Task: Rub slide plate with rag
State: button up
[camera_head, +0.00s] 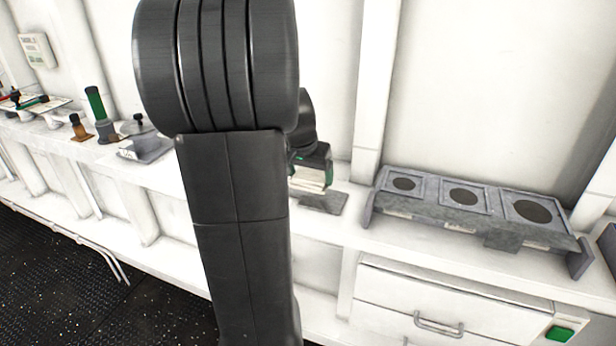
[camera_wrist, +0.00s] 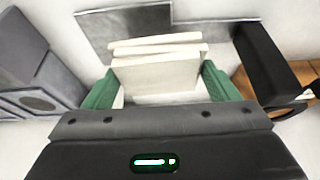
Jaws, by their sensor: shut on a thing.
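The rag (camera_wrist: 157,72) is a pale, folded, layered pad between my green fingers in the wrist view. My gripper (camera_wrist: 160,84) is shut on it. In the head view my gripper (camera_head: 312,163) hangs over the shelf with the rag (camera_head: 309,181) below its jaws. A flat grey plate, which looks like the slide plate (camera_head: 327,203), lies on the shelf just under and beside the rag. It also shows at the top of the wrist view (camera_wrist: 98,32), partly hidden behind the rag. I cannot tell whether rag and plate touch.
A grey rack (camera_head: 470,225) with three round dark openings stands to the right. My arm hides the middle of the shelf. A drawer (camera_head: 440,310) is below.

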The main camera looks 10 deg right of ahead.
jog(key=shift+w+a+r+p, duration=0.15)
jog(key=shift+r+p, duration=0.35)
jog(key=shift+r, duration=0.45)
jog(key=shift+r+p, duration=1)
jog(key=shift+r, duration=0.4)
